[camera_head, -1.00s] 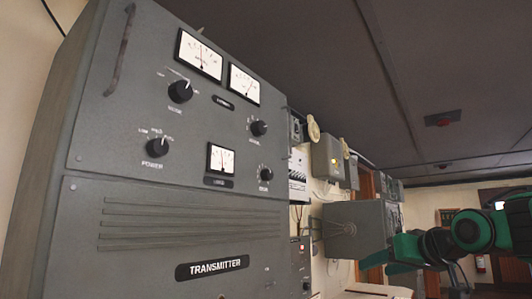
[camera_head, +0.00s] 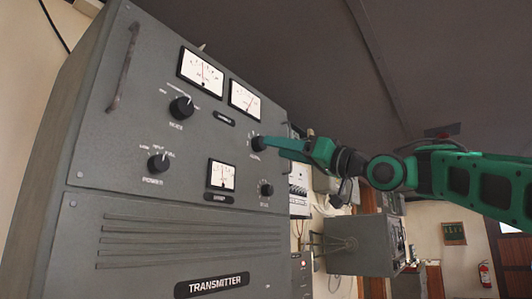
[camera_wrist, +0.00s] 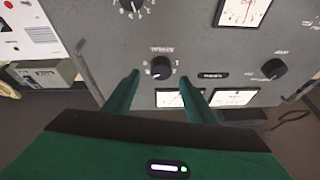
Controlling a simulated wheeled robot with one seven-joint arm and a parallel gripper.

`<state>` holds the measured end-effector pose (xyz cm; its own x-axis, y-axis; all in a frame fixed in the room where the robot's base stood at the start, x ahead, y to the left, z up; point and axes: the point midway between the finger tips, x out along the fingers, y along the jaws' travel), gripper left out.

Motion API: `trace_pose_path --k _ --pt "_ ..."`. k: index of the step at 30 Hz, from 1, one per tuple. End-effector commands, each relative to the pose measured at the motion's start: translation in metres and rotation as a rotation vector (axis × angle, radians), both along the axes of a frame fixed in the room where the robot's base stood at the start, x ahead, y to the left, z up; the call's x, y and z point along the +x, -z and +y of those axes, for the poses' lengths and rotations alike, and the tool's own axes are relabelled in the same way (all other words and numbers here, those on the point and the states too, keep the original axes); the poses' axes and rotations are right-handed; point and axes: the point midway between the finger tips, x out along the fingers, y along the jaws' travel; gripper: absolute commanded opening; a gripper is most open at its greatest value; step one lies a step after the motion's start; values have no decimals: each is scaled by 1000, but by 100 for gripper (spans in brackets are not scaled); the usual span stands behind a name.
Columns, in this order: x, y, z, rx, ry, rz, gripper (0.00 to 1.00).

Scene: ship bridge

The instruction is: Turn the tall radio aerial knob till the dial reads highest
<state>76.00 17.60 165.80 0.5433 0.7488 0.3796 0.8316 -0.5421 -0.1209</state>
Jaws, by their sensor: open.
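The tall grey transmitter cabinet (camera_head: 120,170) fills the left of the head view. A black knob (camera_head: 258,143) sits at the upper right of its panel; its label is too small to read surely. My gripper (camera_head: 270,143) is at this knob and hides part of it. In the wrist view, which looks upside down, the knob (camera_wrist: 161,67) lies beyond and between my open fingertips (camera_wrist: 160,80), with gaps on both sides. Above the knob in the head view, the right dial (camera_head: 244,99) has its needle leaning right of centre. The left dial (camera_head: 201,72) has a near-upright needle.
The mode knob (camera_head: 181,107), power knob (camera_head: 158,162), a small lower-right knob (camera_head: 266,189) and a lower dial (camera_head: 222,175) share the panel. A handle (camera_head: 123,68) stands out at the upper left. Grey boxes (camera_head: 360,243) hang on the wall beyond the cabinet.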

Motion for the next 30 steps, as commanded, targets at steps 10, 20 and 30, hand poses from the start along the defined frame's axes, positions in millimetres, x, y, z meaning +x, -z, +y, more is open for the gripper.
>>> trace_pose_path --k 10,20,30 --pt "22 -15 30 1 1 1 51" --pt "24 -16 32 0 3 1 51" --pt "24 -16 38 1 2 3 11"
